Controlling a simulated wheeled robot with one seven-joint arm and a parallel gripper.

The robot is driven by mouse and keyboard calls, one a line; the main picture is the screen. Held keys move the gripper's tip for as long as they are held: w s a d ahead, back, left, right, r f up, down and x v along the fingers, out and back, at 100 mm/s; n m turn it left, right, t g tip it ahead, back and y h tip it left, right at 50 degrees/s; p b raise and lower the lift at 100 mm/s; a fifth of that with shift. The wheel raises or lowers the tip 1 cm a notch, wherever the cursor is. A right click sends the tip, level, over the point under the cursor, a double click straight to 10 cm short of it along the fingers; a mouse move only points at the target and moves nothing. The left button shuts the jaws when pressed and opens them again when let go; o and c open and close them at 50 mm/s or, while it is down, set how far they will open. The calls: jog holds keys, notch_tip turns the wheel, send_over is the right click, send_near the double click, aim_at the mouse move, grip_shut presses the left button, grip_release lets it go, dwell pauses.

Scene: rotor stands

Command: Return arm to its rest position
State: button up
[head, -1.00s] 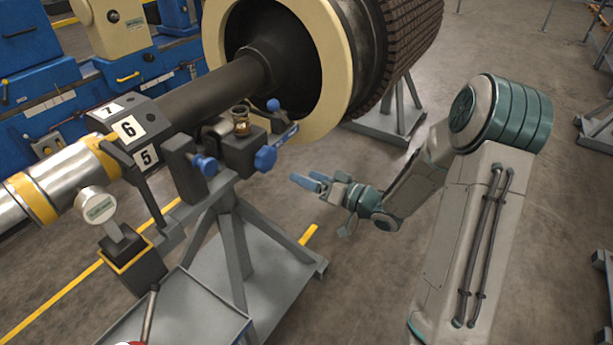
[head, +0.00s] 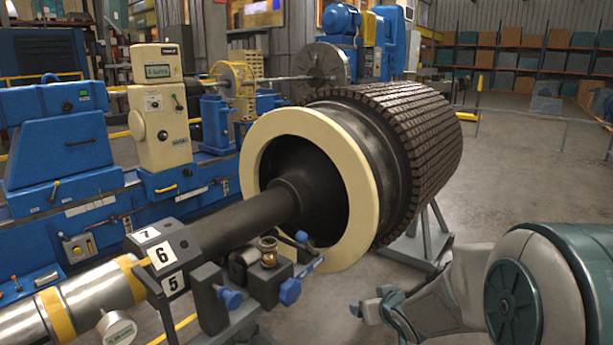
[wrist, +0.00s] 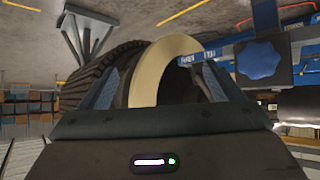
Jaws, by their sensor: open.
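My arm (head: 440,305) reaches in from the lower right of the head view, folded, with its large rounded joint near the right edge. My gripper (wrist: 161,68) is open and empty in the wrist view, one finger on each side and nothing between them but the scene beyond. In the head view only the wrist end (head: 372,310) shows clearly, in front of the rotor's stand. The fingers are hard to make out there. The gripper is apart from the rotor (head: 425,140) and its cream ring (head: 262,150).
The rotor shaft (head: 240,218) rests on a support with blue knobs (head: 289,291) and a small brass cup (head: 268,250), left of my arm. A dial gauge (head: 116,328) stands at lower left. Blue machines (head: 62,160) line the left. Open floor (head: 520,170) lies to the right.

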jog(key=s+r+m+g+p, duration=0.1)
jog(key=s+r+g, duration=0.2)
jog(key=s, duration=0.9)
jog(key=s+a+r+m+g+h+p, duration=0.1)
jog(key=s+r+g, duration=0.3)
jog(key=s, duration=0.8)
jog(key=shift+s+r, duration=0.15)
dwell(0.7)
